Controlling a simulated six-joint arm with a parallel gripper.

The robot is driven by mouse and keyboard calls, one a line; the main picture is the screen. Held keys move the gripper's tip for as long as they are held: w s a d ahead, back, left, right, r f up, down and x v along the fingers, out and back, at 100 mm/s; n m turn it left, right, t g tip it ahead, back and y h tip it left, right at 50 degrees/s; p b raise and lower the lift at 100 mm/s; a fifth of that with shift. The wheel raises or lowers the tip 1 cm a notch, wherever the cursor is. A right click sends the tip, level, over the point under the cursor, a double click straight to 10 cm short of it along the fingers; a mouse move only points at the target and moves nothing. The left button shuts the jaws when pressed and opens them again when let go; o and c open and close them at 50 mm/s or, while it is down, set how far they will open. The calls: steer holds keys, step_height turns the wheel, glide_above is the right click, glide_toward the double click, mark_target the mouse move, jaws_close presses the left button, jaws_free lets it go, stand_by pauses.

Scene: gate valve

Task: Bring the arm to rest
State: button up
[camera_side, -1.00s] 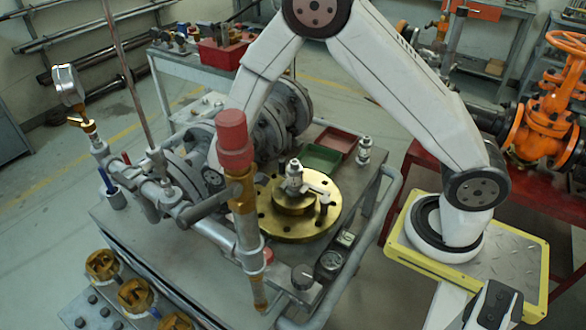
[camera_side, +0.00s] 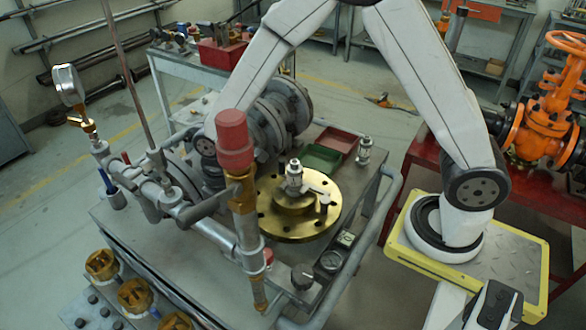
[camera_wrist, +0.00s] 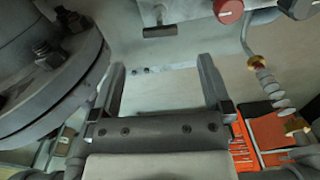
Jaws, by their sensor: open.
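My gripper (camera_wrist: 161,70) is open in the wrist view, its two fingers wide apart with nothing between them. In the side view my gripper is hidden behind the red-capped brass fitting and the pipework at the left of the bench. The wrist end of my arm shows there just behind the red cap (camera_side: 233,140). A grey flange with bolts (camera_wrist: 50,75) fills the left of the wrist view, beside the left finger and apart from it.
A brass flange (camera_side: 275,222) lies on the bench (camera_side: 130,225) beside green (camera_side: 322,158) and red trays. A pressure gauge (camera_side: 67,85) stands at left. An orange gate valve (camera_side: 545,120) stands on a red table at right. Open floor (camera_side: 335,95) shows behind the bench.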

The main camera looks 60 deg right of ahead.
steer(key=s+d+r+m+t, duration=0.1)
steer(key=s+d+r+m, duration=0.2)
steer(key=s+d+m, duration=0.2)
steer(key=s+d+r+m+t, duration=0.1)
steer(key=s+d+r+m, duration=0.3)
steer(key=m, duration=0.8)
steer(key=s+d, duration=0.2)
steer(key=d, duration=0.1)
steer(key=shift+d+t, duration=0.3)
steer(key=shift+d, duration=0.1)
steer(key=shift+w, duration=0.1)
steer(key=w+a+f+n+g, duration=0.1)
steer(key=w+a+f+n, duration=0.1)
steer(key=w+a+n, duration=0.1)
steer(key=w+a+f+n, duration=0.2)
steer(key=w+a+n, duration=0.2)
steer(key=n, duration=0.4)
steer(key=w+a+f+n+g, duration=0.1)
steer(key=w+a+f+n, duration=0.2)
steer(key=a+n, duration=0.3)
steer(key=shift+w+g, duration=0.3)
steer(key=shift+w, duration=0.1)
steer(key=shift+d, duration=0.1)
